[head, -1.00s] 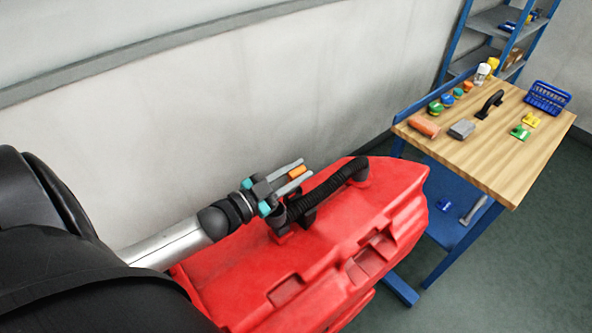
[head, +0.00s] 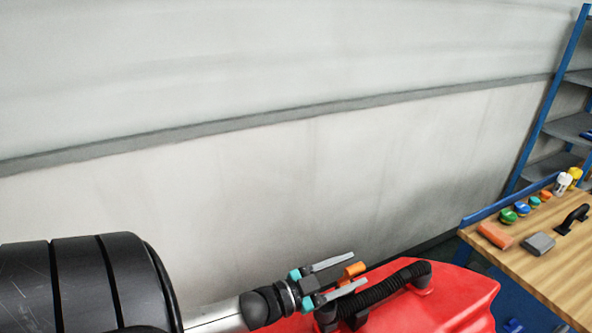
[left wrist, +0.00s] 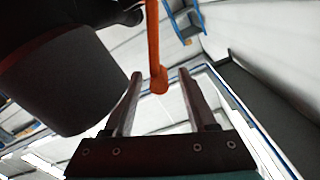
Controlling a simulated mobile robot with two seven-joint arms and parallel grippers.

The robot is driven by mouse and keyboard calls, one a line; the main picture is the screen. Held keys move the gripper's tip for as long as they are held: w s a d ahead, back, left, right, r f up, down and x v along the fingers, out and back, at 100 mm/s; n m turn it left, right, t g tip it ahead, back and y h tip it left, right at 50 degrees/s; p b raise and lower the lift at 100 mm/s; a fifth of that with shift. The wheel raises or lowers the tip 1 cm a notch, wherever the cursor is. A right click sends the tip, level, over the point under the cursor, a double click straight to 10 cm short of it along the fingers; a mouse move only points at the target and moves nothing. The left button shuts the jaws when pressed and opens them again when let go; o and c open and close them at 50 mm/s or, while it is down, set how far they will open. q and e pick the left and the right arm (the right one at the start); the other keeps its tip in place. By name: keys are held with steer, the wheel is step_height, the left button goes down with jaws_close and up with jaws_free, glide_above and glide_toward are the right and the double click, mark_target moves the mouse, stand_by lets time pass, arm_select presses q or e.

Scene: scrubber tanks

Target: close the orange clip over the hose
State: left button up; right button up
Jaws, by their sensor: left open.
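The orange clip (head: 354,269) stands up beside the black ribbed hose (head: 385,286) on the red tank (head: 450,300). My left gripper (head: 358,271) is open, with its two grey fingers on either side of the clip in the head view. In the left wrist view the clip (left wrist: 155,45) is a thin orange bar whose rounded end lies between the open fingertips (left wrist: 160,75), with gaps on both sides. The clip is not over the hose. Its base is hidden behind the gripper and hose. My right gripper is out of view.
A pale wall (head: 250,190) runs behind the tank. At right a wooden-topped bench (head: 545,275) holds an orange block (head: 495,235), a grey block (head: 538,244) and several small coloured items. A blue-framed shelf (head: 545,110) stands behind it. The space above the hose is clear.

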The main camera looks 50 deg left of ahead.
arm_select(q)
steer(key=v, duration=1.3)
steer(key=shift+s+b, duration=0.3)
steer(key=shift+b, duration=0.05)
steer(key=shift+a, duration=0.1)
steer(key=shift+c, duration=0.4)
